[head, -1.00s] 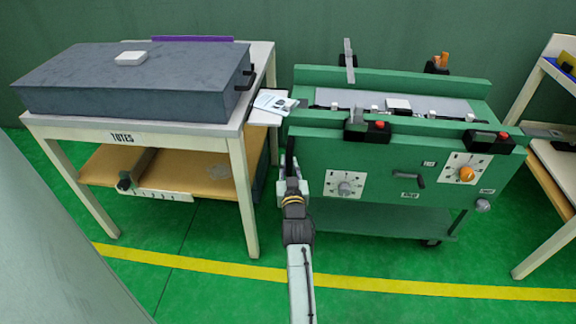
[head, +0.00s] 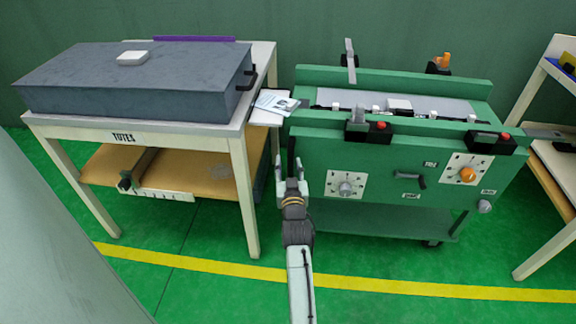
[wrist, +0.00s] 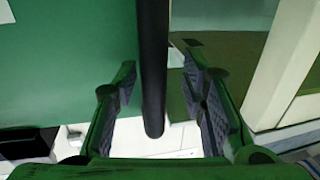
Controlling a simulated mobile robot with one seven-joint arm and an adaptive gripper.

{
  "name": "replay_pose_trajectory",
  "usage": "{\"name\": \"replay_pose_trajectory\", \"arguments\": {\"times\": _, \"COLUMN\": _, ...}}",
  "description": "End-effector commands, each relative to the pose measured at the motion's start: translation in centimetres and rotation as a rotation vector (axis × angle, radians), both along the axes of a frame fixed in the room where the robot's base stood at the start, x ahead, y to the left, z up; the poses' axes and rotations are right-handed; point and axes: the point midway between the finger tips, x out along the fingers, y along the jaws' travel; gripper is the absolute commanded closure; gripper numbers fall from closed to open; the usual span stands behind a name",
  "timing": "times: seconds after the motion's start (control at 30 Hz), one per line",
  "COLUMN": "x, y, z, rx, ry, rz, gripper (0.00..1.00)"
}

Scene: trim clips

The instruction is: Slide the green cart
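The green cart (head: 400,152) stands right of the white table in the head view, with dials and a crank on its front panel. A black upright bar handle (head: 291,155) is at its left front edge. In the wrist view the bar (wrist: 153,70) runs down between the two fingers of my gripper (wrist: 155,108). The fingers are open, with a visible gap on each side of the bar. The cart's green panel (wrist: 70,65) fills the left of that view. In the head view my gripper (head: 291,183) is at the lower end of the bar.
A white table (head: 241,185) with a large grey case (head: 130,80) stands close on the left. Another table (head: 545,242) stands at the right. A yellow line (head: 380,285) crosses the green floor in front, where there is free room.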

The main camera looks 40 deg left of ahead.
Motion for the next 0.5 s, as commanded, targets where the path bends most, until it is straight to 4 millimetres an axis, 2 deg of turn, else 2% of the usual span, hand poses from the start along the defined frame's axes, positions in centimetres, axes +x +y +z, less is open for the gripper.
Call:
{"name": "replay_pose_trajectory", "arguments": {"times": 0.17, "x": -1.8, "y": -1.8, "z": -0.2, "rx": -0.001, "ry": 0.003, "rz": -0.002, "gripper": 0.62}}
{"name": "replay_pose_trajectory", "arguments": {"times": 0.5, "x": -7.0, "y": -6.3, "z": -0.1, "rx": -0.001, "ry": 0.004, "rz": 0.001, "gripper": 0.62}}
